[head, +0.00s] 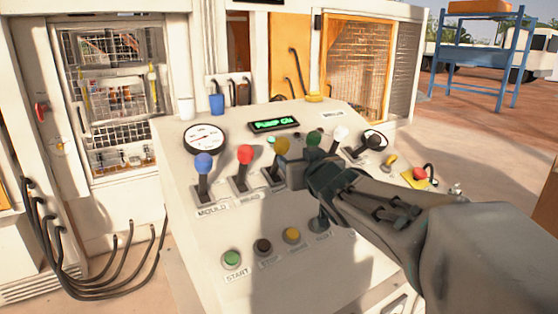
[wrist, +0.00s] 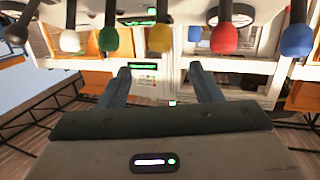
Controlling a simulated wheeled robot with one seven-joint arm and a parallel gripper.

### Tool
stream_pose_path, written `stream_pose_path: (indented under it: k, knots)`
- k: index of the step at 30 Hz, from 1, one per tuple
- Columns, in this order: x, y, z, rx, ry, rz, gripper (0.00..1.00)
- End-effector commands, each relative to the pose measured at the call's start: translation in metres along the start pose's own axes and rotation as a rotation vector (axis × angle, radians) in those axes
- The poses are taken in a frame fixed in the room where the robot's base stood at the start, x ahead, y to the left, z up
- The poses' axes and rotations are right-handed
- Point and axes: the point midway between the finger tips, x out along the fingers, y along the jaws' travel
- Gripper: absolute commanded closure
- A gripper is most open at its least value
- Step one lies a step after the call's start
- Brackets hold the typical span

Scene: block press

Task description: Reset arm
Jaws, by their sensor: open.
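My gripper (head: 292,172) is over the control console (head: 180,215), close in front of the yellow lever (head: 282,147) and green lever (head: 314,140) in the head view. In the wrist view its two fingers (wrist: 161,78) are spread apart with nothing between them. The lever row there shows the blue (wrist: 297,40), red (wrist: 224,38), yellow (wrist: 160,38), green (wrist: 110,40) and white (wrist: 70,42) knobs beyond the fingertips. I cannot tell whether the gripper touches a lever.
A lit display (head: 274,124) reads "PUMP ON". A round gauge (head: 205,138) and a blue cup (head: 217,104) are at the console's back left. A green start button (head: 232,259) is on the lower front. A yellow-based red button (head: 418,176) is at the right.

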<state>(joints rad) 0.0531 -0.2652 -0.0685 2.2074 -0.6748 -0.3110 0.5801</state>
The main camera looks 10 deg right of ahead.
Motion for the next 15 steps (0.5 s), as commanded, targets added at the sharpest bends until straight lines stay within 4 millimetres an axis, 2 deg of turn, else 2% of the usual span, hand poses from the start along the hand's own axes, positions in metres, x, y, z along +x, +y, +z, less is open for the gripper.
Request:
stream_pose_path:
  k: [5, 8, 11, 15]
  knots:
    - [-0.001, 0.001, 0.002, 0.001, -0.008, 0.006, 0.42]
    - [-0.006, 0.004, 0.011, 0.002, -0.046, 0.034, 0.42]
    - [-0.017, 0.009, 0.03, 0.007, -0.126, 0.085, 0.42]
    - [-0.043, 0.014, 0.069, 0.018, -0.294, 0.156, 0.42]
